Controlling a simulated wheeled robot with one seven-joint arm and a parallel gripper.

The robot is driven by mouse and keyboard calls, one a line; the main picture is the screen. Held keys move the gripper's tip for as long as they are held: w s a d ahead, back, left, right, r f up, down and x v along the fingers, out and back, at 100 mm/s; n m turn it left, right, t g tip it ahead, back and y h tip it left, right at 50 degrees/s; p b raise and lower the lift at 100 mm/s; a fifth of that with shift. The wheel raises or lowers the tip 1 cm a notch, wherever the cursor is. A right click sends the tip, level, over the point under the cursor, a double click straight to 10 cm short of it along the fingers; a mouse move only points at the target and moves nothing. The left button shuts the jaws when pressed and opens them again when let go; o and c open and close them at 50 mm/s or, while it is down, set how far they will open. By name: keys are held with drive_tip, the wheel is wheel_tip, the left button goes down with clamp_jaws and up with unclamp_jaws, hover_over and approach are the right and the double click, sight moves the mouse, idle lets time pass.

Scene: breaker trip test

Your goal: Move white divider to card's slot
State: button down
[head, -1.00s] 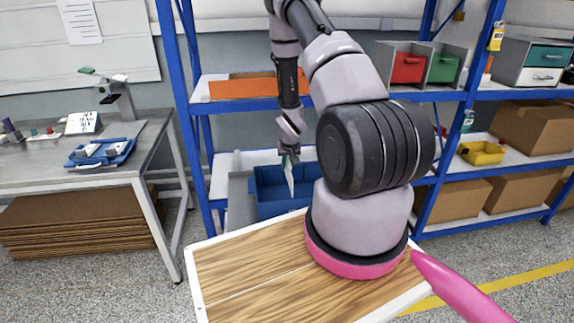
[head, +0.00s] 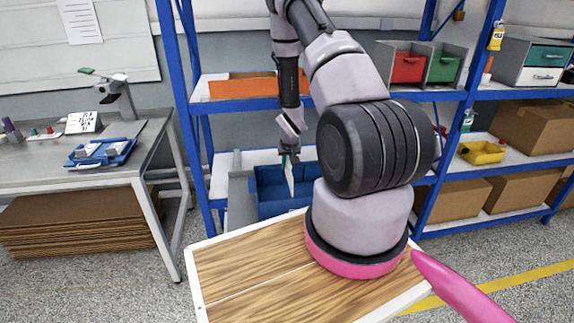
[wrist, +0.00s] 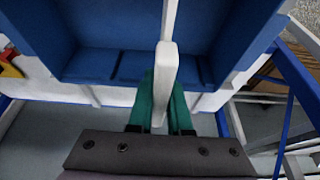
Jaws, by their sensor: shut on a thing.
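My gripper (head: 289,157) is shut on the white divider (head: 290,180), a thin plate that hangs down from the fingers in the head view. In the wrist view the green fingertips (wrist: 160,100) pinch the divider (wrist: 165,72), seen nearly edge-on. A blue bin (head: 275,207) sits on the shelf just beyond and below the divider. In the wrist view the bin (wrist: 95,64) shows dark lines across its inside wall. Whether the divider touches the bin cannot be told. A printed card (head: 83,122) stands on the left workbench; its writing is too small to read.
Blue shelf posts (head: 190,140) rise left and right of the bin. The upper shelf (head: 240,105) with an orange bin (head: 243,88) is behind my arm. A blue tray (head: 100,153) is on the workbench. A yellow bin (head: 482,153) is at right.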

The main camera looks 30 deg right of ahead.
drive_tip(key=shift+f, duration=5.05)
drive_tip(key=c, duration=0.8)
unclamp_jaws()
drive_tip(key=shift+o, duration=0.2)
drive_tip(key=v, duration=1)
drive_tip(key=shift+s+a+r, duration=0.1)
drive_tip(key=shift+s+r, duration=0.1)
drive_tip(key=shift+r, duration=0.15)
